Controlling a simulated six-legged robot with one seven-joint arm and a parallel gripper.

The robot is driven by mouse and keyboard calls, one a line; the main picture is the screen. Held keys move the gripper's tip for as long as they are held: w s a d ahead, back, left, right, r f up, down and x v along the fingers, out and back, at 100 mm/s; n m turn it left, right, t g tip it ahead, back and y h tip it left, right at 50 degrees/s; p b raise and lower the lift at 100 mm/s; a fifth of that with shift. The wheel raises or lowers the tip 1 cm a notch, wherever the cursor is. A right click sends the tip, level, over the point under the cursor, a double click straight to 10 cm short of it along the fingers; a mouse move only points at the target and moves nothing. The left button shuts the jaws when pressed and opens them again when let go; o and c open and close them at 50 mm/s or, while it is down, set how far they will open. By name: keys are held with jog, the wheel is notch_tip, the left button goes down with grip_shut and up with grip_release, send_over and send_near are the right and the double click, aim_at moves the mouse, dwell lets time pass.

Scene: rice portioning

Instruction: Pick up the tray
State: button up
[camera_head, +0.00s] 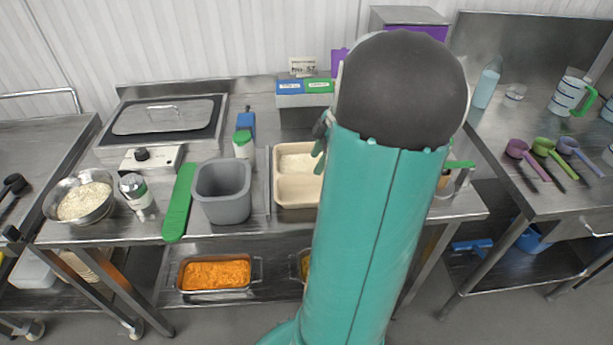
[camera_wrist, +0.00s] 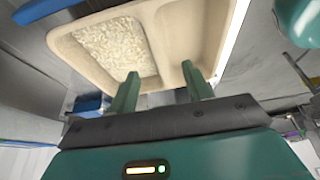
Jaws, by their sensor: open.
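The tray (camera_head: 297,186) is beige with compartments and lies on the steel counter, partly hidden by my arm. In the wrist view the tray (camera_wrist: 172,45) fills the upper middle. White rice (camera_wrist: 115,45) lies in its left compartment, and the visible part of the right one looks bare. My gripper (camera_wrist: 162,87) is open, with two green fingers apart at the tray's near edge, overlapping its rim in the picture. I cannot tell whether they touch it. In the head view my gripper (camera_head: 319,143) shows only in part beside my arm, at the tray's far right.
A grey bin (camera_head: 222,192) stands left of the tray, with a thin strip between them. A long green utensil (camera_head: 179,203) lies further left. Labelled blue and green boxes (camera_head: 303,88) stand behind. A bowl of rice (camera_head: 82,198) sits at the counter's left.

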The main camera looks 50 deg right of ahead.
aim_at(310, 173)
jog(key=x, duration=0.6)
jog(key=shift+w+a+f, duration=0.1)
jog(key=shift+w+f, duration=0.05)
jog(key=shift+f, duration=0.1)
grip_shut()
